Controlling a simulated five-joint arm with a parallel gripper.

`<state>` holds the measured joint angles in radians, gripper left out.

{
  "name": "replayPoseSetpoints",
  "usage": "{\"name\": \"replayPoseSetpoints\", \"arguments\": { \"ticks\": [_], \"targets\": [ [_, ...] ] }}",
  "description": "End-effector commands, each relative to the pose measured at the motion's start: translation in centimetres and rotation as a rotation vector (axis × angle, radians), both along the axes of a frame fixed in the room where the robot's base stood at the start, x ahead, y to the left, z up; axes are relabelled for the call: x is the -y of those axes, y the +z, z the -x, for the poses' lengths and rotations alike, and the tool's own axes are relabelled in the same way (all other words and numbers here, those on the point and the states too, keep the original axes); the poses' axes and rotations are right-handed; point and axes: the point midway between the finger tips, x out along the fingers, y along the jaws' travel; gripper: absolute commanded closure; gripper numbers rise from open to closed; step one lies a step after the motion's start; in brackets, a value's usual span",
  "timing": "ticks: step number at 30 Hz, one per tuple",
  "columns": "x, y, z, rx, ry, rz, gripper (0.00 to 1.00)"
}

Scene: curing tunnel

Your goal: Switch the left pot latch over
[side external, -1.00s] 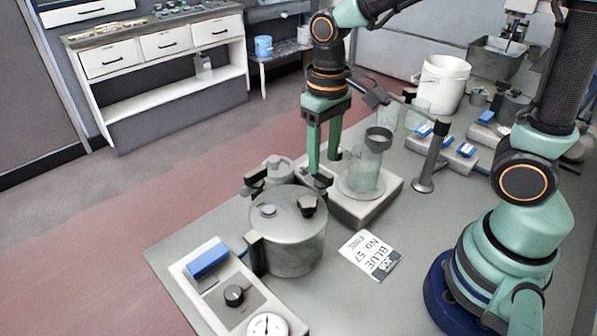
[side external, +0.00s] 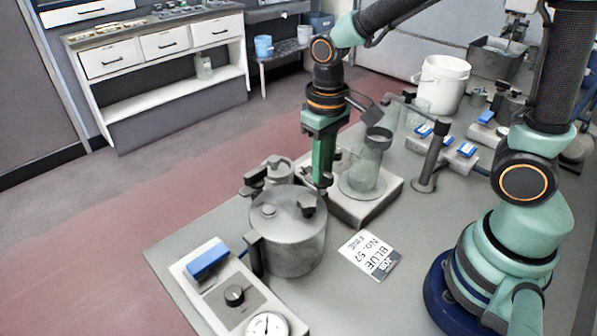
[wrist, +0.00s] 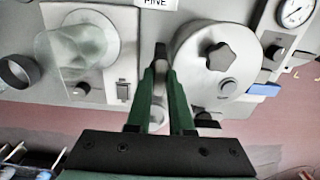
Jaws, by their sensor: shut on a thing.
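The grey pot (side external: 290,245) stands on the bench with a round lid, a dark knob and a small round cap on top. In the wrist view, its lid (wrist: 190,60) is right of my fingers. My gripper (side external: 322,182) points down at the pot's far right edge, its green fingers close together. In the wrist view, my gripper (wrist: 161,66) is shut on a dark latch (wrist: 160,50) beside the lid. The fingers hide part of the latch, and its exact position is hard to tell. Other dark fittings stand at the pot's left side.
A control box with a blue switch (side external: 208,258), knob and gauge (side external: 267,326) is at the front left. A glass vessel (side external: 365,168) on a pale base stands close right of my gripper. A label card (side external: 370,255) lies on clear bench; a grey post (side external: 430,165) stands beyond.

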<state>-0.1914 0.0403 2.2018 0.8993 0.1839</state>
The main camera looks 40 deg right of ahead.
Motion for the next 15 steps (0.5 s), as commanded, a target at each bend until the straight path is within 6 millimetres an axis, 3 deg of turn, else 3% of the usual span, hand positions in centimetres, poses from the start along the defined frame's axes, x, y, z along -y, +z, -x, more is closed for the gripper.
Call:
{"name": "replayPoseSetpoints", "arguments": {
  "ticks": [8, 15],
  "targets": [
    [0.00, 0.05, -0.02, 0.000, 0.098, 0.000, 1.00],
    [0.00, 0.07, -0.03, 0.000, 0.291, 0.000, 1.00]
  ]
}}
